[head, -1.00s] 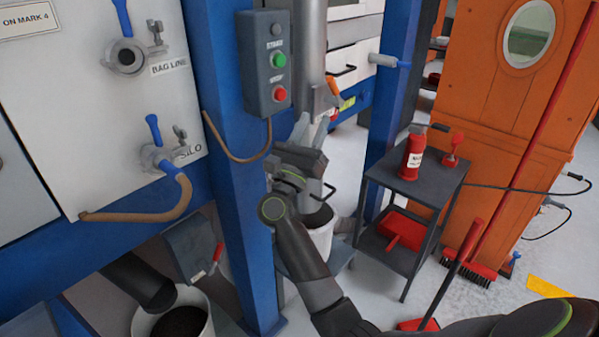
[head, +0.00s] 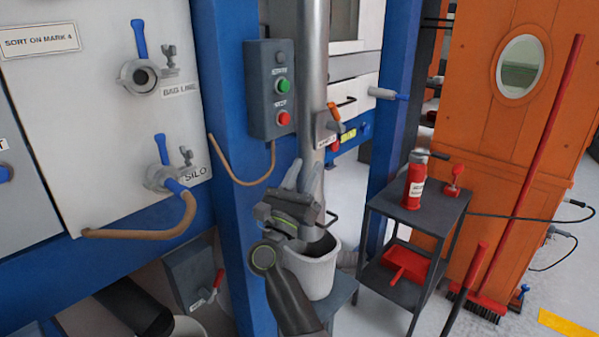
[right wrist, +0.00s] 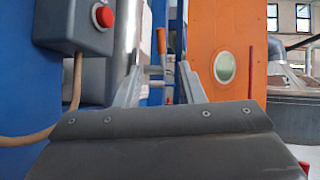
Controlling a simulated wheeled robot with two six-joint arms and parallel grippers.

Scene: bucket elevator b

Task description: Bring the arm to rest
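My right gripper (head: 302,176) is in the middle of the head view, in front of the grey vertical pipe and above a white bucket (head: 315,272). Its two pale fingers point up and stand apart, with nothing seen between them. In the right wrist view the fingers (right wrist: 160,85) are also spread, with the pipe and an orange handle (right wrist: 161,40) visible beyond the gap. My right forearm comes up from the bottom of the head view. My left gripper is not in either view.
A dark cart (head: 425,212) with a red extinguisher (head: 414,182) stands to the right. A hose (head: 150,228) hangs from the left panel.

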